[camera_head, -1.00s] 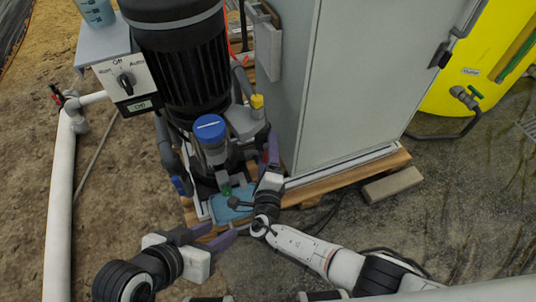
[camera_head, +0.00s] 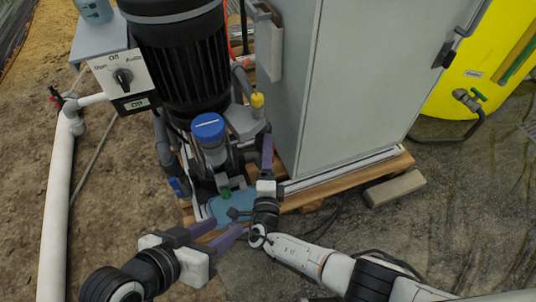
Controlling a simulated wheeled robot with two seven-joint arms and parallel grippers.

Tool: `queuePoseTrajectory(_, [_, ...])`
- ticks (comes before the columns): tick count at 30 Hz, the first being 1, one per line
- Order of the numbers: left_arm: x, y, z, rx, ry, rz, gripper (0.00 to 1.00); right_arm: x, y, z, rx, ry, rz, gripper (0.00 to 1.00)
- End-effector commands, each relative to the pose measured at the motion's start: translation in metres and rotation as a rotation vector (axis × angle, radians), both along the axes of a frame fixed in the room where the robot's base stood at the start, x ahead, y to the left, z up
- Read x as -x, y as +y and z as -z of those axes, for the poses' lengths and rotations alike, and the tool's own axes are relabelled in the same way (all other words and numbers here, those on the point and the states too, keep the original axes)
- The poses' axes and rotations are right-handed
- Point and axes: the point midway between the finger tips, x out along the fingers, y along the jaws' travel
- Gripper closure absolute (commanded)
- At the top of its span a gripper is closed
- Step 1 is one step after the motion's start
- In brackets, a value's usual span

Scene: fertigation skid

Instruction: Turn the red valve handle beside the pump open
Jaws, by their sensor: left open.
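The red valve handle (camera_head: 55,94) is small and sits on a valve at the top of the white pipe (camera_head: 57,190), at the far left, left of the pump (camera_head: 178,60). My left gripper (camera_head: 229,227) has purple fingers spread apart and empty, low in the middle, in front of the pump base. It is well to the right of and below the red handle, not touching it. My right gripper (camera_head: 267,152) points up beside the pump base. Only one purple finger shows clearly, so its opening is unclear.
A control box with a rotary switch (camera_head: 122,77) stands between the red handle and the pump. A blue-capped filter (camera_head: 208,127) is before the pump. A grey cabinet (camera_head: 360,80) stands right on a wooden pallet (camera_head: 400,160). Bare soil lies around the white pipe.

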Motion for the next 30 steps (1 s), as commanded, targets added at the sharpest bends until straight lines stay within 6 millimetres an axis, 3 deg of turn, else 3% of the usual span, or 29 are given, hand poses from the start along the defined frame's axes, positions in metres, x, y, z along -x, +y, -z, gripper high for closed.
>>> queuePoseTrajectory(3, [0.000, 0.000, -0.001, 0.000, -0.001, 0.000, 0.59, 0.000, -0.002, 0.001, 0.007, -0.001, 0.004, 0.52])
queuePoseTrajectory(4, [0.000, 0.000, -0.001, 0.000, -0.001, 0.000, 0.59, 0.000, -0.002, 0.001, 0.007, -0.001, 0.004, 0.28])
queuePoseTrajectory(7, [0.000, 0.000, -0.001, 0.000, -0.001, 0.000, 0.59, 0.000, -0.002, 0.001, 0.006, -0.001, 0.003, 0.11])
queuePoseTrajectory(23, [0.000, -0.001, 0.001, 0.000, 0.003, 0.001, 0.59, 0.000, 0.000, -0.001, -0.005, 0.003, 0.001, 0.11])
queuePoseTrajectory(30, [0.000, 0.000, -0.026, 0.000, 0.001, 0.000, 0.59, 0.000, -0.002, -0.010, -0.241, 0.079, 0.002, 0.11])
